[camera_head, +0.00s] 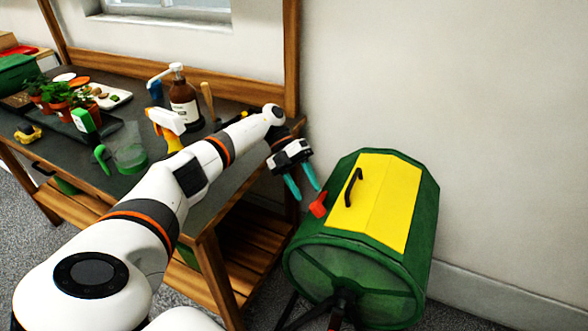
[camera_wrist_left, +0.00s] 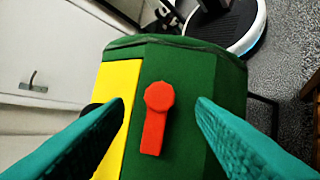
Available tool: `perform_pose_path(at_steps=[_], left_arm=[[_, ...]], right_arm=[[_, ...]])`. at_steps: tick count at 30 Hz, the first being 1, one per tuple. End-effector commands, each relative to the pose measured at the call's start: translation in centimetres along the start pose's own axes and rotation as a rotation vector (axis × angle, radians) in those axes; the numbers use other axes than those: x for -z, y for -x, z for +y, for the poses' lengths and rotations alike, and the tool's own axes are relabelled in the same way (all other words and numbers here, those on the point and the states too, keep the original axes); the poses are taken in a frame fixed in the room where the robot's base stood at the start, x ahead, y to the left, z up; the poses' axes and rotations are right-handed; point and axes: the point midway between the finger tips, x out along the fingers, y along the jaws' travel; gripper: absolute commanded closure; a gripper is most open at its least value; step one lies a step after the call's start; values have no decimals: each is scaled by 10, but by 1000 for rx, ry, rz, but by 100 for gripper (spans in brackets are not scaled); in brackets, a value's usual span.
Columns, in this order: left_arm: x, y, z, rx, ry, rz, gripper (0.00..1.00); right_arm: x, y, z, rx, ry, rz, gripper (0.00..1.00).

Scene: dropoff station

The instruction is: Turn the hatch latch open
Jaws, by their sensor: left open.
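The hatch is a yellow panel (camera_head: 377,199) with a black handle (camera_head: 352,187) on a green drum (camera_head: 362,278). The red latch (camera_head: 318,205) sits on the green surface beside the yellow panel's left edge. In the left wrist view the latch (camera_wrist_left: 156,117) has a round head and a straight arm, and lies between my two teal fingers. My left gripper (camera_head: 305,191) is open and empty, just above and left of the latch, with its fingertips pointing down towards it. I see no contact. My right gripper is not in view.
A wooden potting bench (camera_head: 205,265) stands left of the drum, under my left arm. On it are a brown pump bottle (camera_head: 184,103), a spray bottle (camera_head: 166,125) and potted plants (camera_head: 60,95). Wall lies behind the drum; the floor at right is clear.

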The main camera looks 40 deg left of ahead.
Motion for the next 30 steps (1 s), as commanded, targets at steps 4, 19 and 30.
perform_pose_path(at_steps=[4,19,30], left_arm=[[3,36,-2,-2,0,7,50],[0,77,0,0,0,1,50],[0,78,-1,0,0,1,50]], right_arm=[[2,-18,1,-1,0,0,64],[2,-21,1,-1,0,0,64],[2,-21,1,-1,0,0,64]])
